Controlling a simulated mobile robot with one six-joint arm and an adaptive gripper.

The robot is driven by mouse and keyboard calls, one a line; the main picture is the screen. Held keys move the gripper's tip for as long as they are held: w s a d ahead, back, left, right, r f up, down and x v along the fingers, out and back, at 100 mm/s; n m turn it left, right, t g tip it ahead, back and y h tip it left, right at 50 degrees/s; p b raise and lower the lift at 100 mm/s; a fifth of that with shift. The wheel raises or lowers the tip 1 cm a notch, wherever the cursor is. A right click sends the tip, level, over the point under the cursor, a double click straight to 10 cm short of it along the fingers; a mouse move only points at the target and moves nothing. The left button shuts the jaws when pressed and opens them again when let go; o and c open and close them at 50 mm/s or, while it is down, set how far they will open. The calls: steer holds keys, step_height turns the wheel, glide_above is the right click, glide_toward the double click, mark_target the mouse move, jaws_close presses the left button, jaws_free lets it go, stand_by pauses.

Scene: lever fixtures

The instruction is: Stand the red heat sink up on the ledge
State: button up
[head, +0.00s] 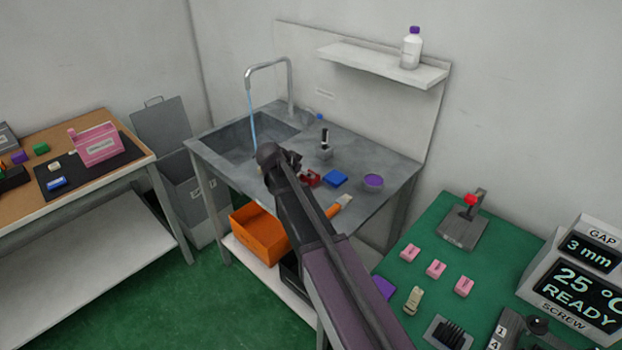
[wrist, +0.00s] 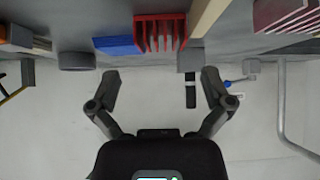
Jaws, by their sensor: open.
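The red heat sink (head: 311,179) lies on the grey sink counter, partly hidden behind my arm in the head view. In the wrist view the heat sink (wrist: 160,33) shows its upright-looking fins at the top, beyond my fingertips. My gripper (wrist: 160,80) is open and empty, its fingers spread apart and not touching the heat sink. In the head view my gripper (head: 288,160) is over the counter, left of the heat sink; its fingertips are hard to make out. A white wall ledge (head: 362,61) is above the counter and holds a purple-capped bottle (head: 411,48).
A blue block (head: 334,178) sits right beside the heat sink, with a purple-topped round container (head: 373,182) further right. A grey block with a black upright (head: 324,147) stands behind. The tap (head: 290,82) and basin are left. The ledge's left part is clear.

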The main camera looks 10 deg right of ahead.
steer(key=shift+d+f, duration=0.1)
steer(key=shift+f, duration=0.05)
steer(key=b+x, duration=0.2)
steer(key=shift+w+f, duration=0.25)
steer(key=shift+f, duration=0.15)
steer(key=shift+b+x, duration=0.95)
steer(key=shift+x, duration=0.15)
steer(key=shift+d+r, duration=0.1)
steer(key=c, duration=1.2)
steer(key=shift+r, duration=0.15)
step_height(320, 180, up, 3)
steer(key=p, duration=0.3)
steer(key=s+a, duration=0.3)
steer(key=s, duration=0.1)
steer(key=s+a+r+p, duration=0.1)
steer(key=s+a, duration=0.2)
steer(key=s, duration=0.1)
steer(key=s+a+p, duration=0.1)
steer(key=s+a, duration=0.2)
steer(key=s, duration=0.2)
steer(key=shift+s+r, duration=0.1)
steer(key=shift+r, duration=0.25)
